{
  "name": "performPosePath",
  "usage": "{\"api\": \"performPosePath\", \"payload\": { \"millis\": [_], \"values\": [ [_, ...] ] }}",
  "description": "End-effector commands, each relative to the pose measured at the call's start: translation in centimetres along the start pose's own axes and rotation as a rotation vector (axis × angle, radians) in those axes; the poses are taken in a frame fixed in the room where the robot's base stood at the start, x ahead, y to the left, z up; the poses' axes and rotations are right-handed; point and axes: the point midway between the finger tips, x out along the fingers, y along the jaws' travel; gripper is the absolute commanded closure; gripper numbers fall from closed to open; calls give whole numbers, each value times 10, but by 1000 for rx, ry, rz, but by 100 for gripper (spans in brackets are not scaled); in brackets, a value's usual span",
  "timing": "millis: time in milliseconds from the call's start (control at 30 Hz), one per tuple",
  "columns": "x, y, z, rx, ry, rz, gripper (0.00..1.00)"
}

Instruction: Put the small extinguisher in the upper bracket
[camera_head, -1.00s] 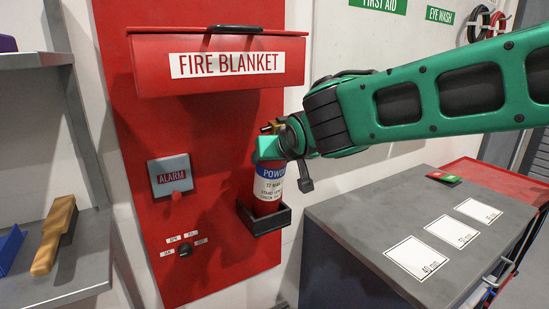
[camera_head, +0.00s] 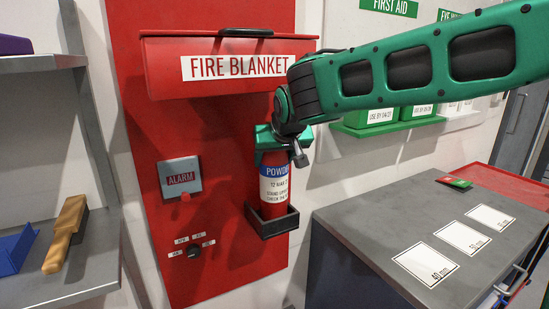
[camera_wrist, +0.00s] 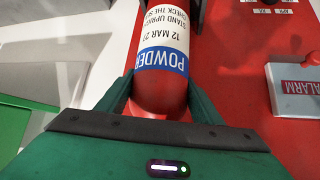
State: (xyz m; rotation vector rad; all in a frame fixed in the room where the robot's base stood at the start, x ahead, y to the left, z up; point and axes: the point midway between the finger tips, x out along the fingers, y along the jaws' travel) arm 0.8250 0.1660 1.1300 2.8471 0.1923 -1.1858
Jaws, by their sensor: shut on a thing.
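The small extinguisher (camera_head: 274,187) is a red cylinder with a white label and a blue "POWDER" band. It stands about upright at the red panel, its lower end behind the front lip of a black bracket (camera_head: 271,224). Whether its base rests on the bracket's floor is hidden. My gripper (camera_head: 271,143) is shut on the extinguisher's upper part, above the label. In the wrist view the extinguisher (camera_wrist: 163,55) runs between both fingers of my gripper (camera_wrist: 163,95); its bottom end is out of frame.
A red fire blanket box (camera_head: 225,70) juts out just above my gripper. An alarm box (camera_head: 180,178) and a small knob (camera_head: 194,252) are on the panel (camera_head: 225,275) to the left. A grey cabinet (camera_head: 400,215) stands at right, a shelf (camera_head: 75,275) at left.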

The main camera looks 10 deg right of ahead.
Motion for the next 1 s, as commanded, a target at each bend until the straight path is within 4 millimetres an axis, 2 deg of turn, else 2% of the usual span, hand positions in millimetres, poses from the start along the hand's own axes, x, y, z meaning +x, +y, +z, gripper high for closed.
{"api": "performPosePath", "payload": {
  "millis": [433, 467, 533, 867, 1000],
  "values": [
    [1, 0, 0, 1, 8, -2, 100],
    [3, 0, 3, 0, 1, -1, 37],
    [3, 0, 3, 0, 1, -1, 21],
    [2, 0, 2, 0, 2, -1, 21],
    [-10, 0, 1, 0, 4, -1, 21]
  ]
}}
